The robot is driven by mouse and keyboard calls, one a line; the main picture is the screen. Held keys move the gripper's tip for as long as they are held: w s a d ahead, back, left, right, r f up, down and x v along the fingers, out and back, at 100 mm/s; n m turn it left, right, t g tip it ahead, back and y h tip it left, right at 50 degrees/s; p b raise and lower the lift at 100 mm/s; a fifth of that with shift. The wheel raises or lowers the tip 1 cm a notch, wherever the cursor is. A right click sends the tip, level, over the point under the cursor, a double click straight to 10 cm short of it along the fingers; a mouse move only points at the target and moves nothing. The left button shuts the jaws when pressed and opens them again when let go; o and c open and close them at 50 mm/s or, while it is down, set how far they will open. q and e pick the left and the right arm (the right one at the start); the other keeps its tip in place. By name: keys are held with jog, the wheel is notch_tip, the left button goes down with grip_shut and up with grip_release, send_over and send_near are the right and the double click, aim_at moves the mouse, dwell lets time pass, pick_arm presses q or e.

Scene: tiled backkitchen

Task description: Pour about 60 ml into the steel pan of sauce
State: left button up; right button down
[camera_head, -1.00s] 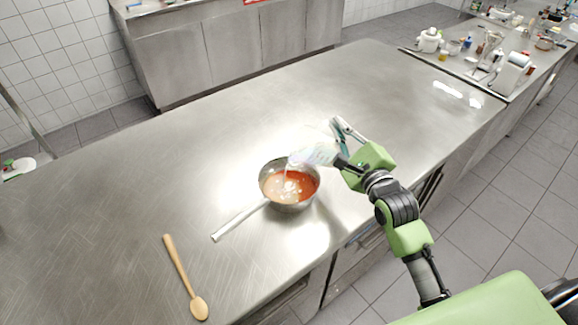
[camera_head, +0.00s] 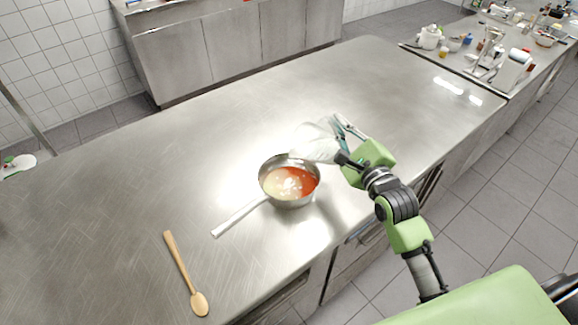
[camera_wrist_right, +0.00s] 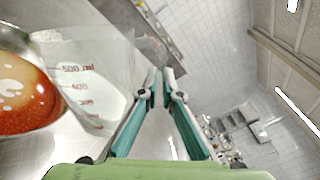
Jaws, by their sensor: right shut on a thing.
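The steel pan (camera_head: 267,184) stands on the steel worktop with its handle toward the lower left. It holds red-orange sauce with pale, creamy liquid over its left and middle part. My right gripper (camera_head: 343,138) is shut on a clear measuring jug (camera_head: 314,145), beside and above the pan's upper right rim. In the right wrist view the jug (camera_wrist_right: 88,72) shows red marks, with 500 ml and 400 readable, and whitish content; the exact level is unclear. The pan's sauce (camera_wrist_right: 25,95) shows at the left there. No stream is visible now. My left gripper is out of view.
A wooden spoon (camera_head: 184,270) lies on the worktop left of the pan. The worktop (camera_head: 130,190) is otherwise clear. A second counter at the upper right holds a white pot (camera_head: 430,38) and several small items.

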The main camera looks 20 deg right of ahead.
jog(key=shift+d+m+p, duration=0.35)
jog(key=shift+m+p, duration=0.15)
jog(key=shift+m, duration=0.2)
jog(key=shift+d+f+m, duration=0.35)
jog(key=shift+d+m, duration=0.05)
jog(key=shift+m, duration=0.2)
jog(key=shift+d, duration=0.1)
jog(key=d+f+m+b, duration=0.2)
jog(key=d+f+m, duration=0.2)
jog(key=m, duration=0.3)
jog(key=shift+d+f+m, duration=0.4)
jog(key=shift+d, duration=0.3)
